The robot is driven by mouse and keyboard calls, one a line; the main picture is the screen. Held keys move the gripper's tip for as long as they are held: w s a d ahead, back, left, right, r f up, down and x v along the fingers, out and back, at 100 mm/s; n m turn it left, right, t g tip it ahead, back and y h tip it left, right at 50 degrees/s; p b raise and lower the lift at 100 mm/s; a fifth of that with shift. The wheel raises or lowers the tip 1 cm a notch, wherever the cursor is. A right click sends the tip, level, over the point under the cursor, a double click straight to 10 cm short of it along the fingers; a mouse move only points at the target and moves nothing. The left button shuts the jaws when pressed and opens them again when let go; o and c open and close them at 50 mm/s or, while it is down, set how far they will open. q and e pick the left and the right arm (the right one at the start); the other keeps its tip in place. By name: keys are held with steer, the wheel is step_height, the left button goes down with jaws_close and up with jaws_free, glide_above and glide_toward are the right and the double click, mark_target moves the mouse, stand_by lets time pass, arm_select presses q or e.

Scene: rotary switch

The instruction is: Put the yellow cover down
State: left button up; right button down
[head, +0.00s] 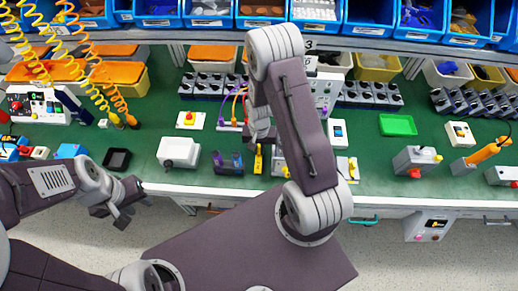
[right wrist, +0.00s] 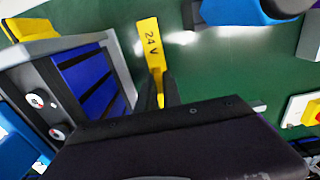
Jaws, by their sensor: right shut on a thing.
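The yellow cover (right wrist: 151,42), marked "24 V", is a narrow strip in the right wrist view. My right gripper (right wrist: 160,92) is shut on its near end, and the marked end sticks out past the fingers over the green bench top. In the head view the yellow cover (head: 258,160) shows small, just left of my right forearm, close to the bench's front part. I cannot tell whether it touches the bench. My left gripper (head: 130,204) is open and empty in front of the bench edge, at the left.
In the right wrist view a grey-framed device (right wrist: 70,85) with a blue panel and dials stands close left of the cover. In the head view a purple-and-black block (head: 229,163) and a white box (head: 179,152) stand left of it. My right arm hides bench behind it.

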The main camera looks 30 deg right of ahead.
mark_target(259, 150)
steer(key=shift+d+f, duration=0.1)
steer(key=c, duration=1.9)
jaws_free()
steer(key=shift+f, duration=0.1)
steer(key=o, duration=0.4)
step_height(259, 150, up, 12)
steer(key=r, duration=0.1)
steer(key=s+a+r+n+t, duration=0.1)
steer(key=s+a+r+n, duration=0.4)
steer(key=s, duration=0.3)
steer(key=shift+s+n, duration=0.15)
steer(key=shift+n, duration=0.45)
